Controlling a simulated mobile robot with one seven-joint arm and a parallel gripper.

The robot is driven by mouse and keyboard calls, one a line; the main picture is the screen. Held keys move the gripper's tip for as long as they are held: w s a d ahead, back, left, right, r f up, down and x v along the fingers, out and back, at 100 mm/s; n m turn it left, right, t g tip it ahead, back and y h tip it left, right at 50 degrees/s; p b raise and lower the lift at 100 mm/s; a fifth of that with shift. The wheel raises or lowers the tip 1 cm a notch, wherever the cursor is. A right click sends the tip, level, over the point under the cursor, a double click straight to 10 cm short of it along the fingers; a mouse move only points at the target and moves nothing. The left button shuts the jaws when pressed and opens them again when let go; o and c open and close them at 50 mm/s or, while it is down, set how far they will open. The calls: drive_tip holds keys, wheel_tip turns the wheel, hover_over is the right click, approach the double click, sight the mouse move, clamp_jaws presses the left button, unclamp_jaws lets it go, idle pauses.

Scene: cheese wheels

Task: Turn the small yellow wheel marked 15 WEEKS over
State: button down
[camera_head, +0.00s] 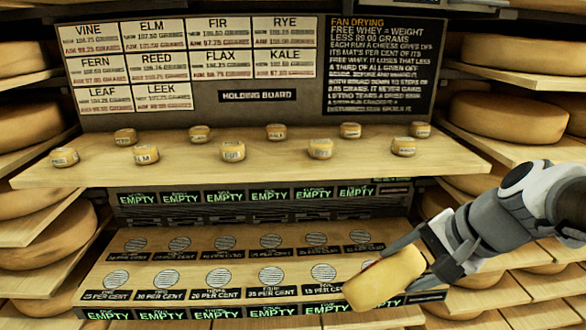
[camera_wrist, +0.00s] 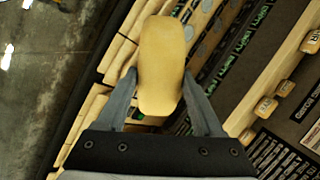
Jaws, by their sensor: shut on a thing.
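A yellow cheese wheel (camera_head: 385,279) is held by my gripper (camera_head: 398,262) in front of the lower board's right end. My gripper's fingers are shut on its sides. In the head view the wheel is tilted with its rounded side showing. In the wrist view the wheel (camera_wrist: 162,65) sits between the two fingers (camera_wrist: 157,92) and reaches well past their tips. I can read no 15 WEEKS mark on it in either view, so I cannot tell which face is up.
Several small labelled cheeses stand on the upper wooden board (camera_head: 270,165). The lower sloped board (camera_head: 160,262) has rows of round grilles with percent labels, empty of cheese. Large wheels (camera_head: 505,117) fill shelves on both sides. A sign (camera_head: 382,65) and a label board (camera_head: 190,60) stand behind.

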drive_tip(key=shift+w+a+r+p, duration=0.15)
drive_tip(key=shift+r+p, duration=0.2)
drive_tip(key=shift+p, duration=0.2)
drive_tip(key=shift+w+g+p, duration=0.2)
drive_tip(key=shift+g+p, duration=0.2)
drive_tip(key=shift+p, duration=0.4)
drive_tip(key=g+h+p, duration=0.1)
drive_tip(key=p, duration=0.2)
drive_tip(key=w+a+g+h+p, duration=0.1)
drive_tip(key=p, duration=0.2)
drive_tip(key=shift+w+r, duration=0.25)
drive_tip(key=shift+r, duration=0.05)
drive_tip(key=shift+a+p, duration=0.1)
drive_tip(key=shift+p, duration=0.3)
